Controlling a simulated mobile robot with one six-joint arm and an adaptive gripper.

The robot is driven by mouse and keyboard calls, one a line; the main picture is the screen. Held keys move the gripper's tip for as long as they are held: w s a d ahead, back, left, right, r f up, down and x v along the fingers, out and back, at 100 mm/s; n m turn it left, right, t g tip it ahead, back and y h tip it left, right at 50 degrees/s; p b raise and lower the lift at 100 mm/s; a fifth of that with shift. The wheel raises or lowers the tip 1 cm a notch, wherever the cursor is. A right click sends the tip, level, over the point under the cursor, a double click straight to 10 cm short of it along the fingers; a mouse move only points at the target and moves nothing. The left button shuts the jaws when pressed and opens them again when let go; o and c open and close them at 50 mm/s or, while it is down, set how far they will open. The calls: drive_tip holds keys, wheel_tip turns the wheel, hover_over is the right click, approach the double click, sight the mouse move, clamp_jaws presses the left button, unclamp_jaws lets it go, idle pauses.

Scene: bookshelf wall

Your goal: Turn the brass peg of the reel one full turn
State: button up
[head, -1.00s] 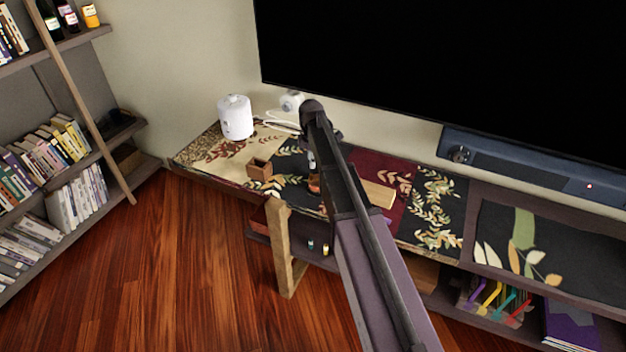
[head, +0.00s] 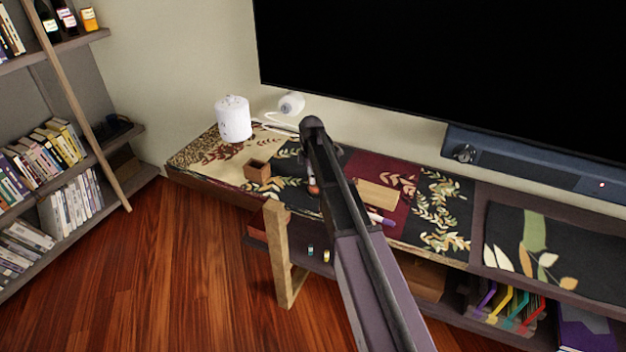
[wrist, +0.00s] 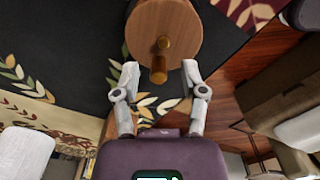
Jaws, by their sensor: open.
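The reel (wrist: 163,22) shows in the wrist view as a round wooden disc at the top centre. I see a gap on each side, and nothing is held. How deep the peg sits between the fingers I cannot tell. In the head view my arm hides most of the reel and the gripper.
On the cabinet top stand a small open wooden box (head: 257,171) and a white canister (head: 234,119). A wooden board (head: 377,195) and a purple marker (head: 381,219) lie right of my arm. A dark screen (head: 440,70) and a soundbar (head: 540,168) are behind.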

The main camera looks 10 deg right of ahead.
drive_tip(key=shift+f, duration=0.15)
clamp_jaws()
drive_tip(key=shift+d, duration=0.2)
drive_tip(key=shift+a, duration=0.2)
drive_tip(key=shift+m, duration=0.3)
drive_tip(key=shift+w+m, duration=0.15)
drive_tip(key=shift+m, duration=0.35)
drive_tip(key=m, duration=0.4)
drive_tip(key=w+d+m, duration=0.1)
drive_tip(key=m, duration=0.1)
drive_tip(key=shift+m, duration=0.4)
drive_tip(key=m, duration=0.4)
drive_tip(key=shift+w+d, duration=0.1)
drive_tip(key=shift+d, duration=0.25)
drive_tip(key=shift+d+m, duration=0.2)
drive_tip(key=shift+m, duration=0.9)
drive_tip(key=shift+d+m, duration=0.2)
drive_tip(key=shift+m, duration=0.9)
